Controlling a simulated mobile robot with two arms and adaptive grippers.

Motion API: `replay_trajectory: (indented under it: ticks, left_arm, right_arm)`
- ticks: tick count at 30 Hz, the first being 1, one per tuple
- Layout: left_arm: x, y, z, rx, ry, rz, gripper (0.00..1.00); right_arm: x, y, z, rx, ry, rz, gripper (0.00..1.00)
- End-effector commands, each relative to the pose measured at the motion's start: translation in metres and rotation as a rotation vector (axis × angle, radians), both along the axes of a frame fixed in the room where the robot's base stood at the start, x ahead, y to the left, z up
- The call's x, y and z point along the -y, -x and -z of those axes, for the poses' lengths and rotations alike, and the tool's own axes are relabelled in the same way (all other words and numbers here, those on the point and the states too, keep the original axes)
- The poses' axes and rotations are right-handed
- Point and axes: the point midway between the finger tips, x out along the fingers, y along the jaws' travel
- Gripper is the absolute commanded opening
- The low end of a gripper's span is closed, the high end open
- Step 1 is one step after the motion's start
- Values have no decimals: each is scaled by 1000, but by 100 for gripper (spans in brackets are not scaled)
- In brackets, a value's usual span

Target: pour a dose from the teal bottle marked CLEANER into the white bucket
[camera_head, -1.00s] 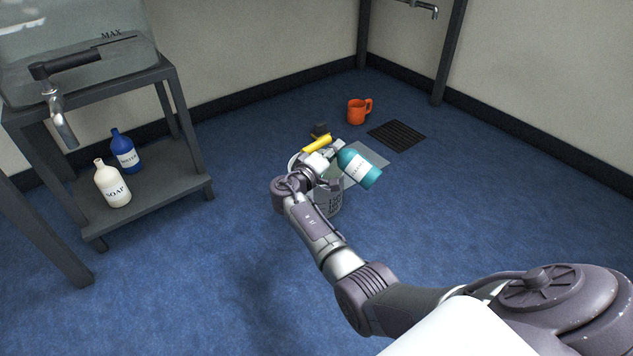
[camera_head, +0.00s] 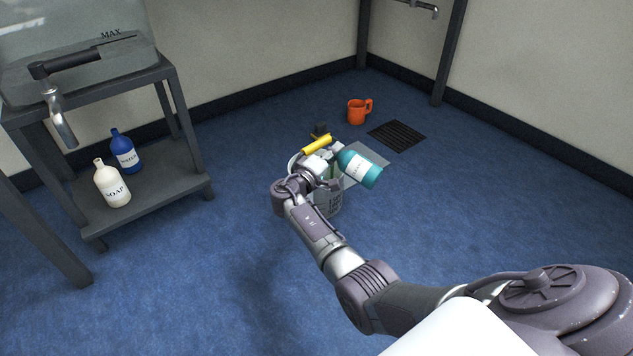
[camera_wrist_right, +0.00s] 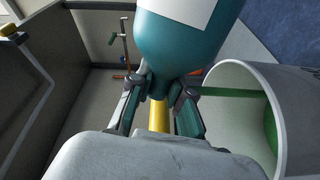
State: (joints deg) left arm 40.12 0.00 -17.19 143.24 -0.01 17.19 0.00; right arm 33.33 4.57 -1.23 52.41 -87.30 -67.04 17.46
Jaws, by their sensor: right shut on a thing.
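The teal bottle (camera_head: 362,168) is tipped well over, its neck toward the upper left and its base to the right. My right gripper (camera_head: 329,168) is shut on its neck, just above the white bucket (camera_head: 329,204). In the right wrist view the bottle (camera_wrist_right: 190,45) sits between the fingers of the gripper (camera_wrist_right: 161,88). A green stream (camera_wrist_right: 235,94) runs from beside the neck into the bucket (camera_wrist_right: 228,72), where green liquid (camera_wrist_right: 270,130) shows against the inside. In the head view my gripper and wrist hide much of the bucket's opening. My left gripper is out of view.
A yellow bar (camera_head: 317,144) lies just behind the gripper. An orange mug (camera_head: 359,111) and a dark floor grate (camera_head: 397,135) are farther back. A SOAP bottle (camera_head: 112,184) and a blue bottle (camera_head: 125,152) stand on the lower shelf at left. The blue floor in front is clear.

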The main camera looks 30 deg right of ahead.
Motion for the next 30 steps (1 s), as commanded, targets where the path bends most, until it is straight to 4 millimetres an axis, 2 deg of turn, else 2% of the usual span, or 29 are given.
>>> replay_trajectory:
  ticks: [3,9,17,21,24,30]
  left_arm:
    - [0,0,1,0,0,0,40]
    - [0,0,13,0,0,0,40]
    - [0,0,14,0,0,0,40]
    - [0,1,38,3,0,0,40]
    - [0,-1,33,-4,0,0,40]
    - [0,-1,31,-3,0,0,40]
  right_arm:
    - [0,0,-2,14,-3,-1,0]
    - [1,1,-18,193,-70,0,0]
    - [1,1,-21,219,-82,1,0]
    - [1,1,-34,422,-157,0,0]
    - [0,1,-54,561,-213,0,0]
    - [1,2,-60,632,-241,0,0]
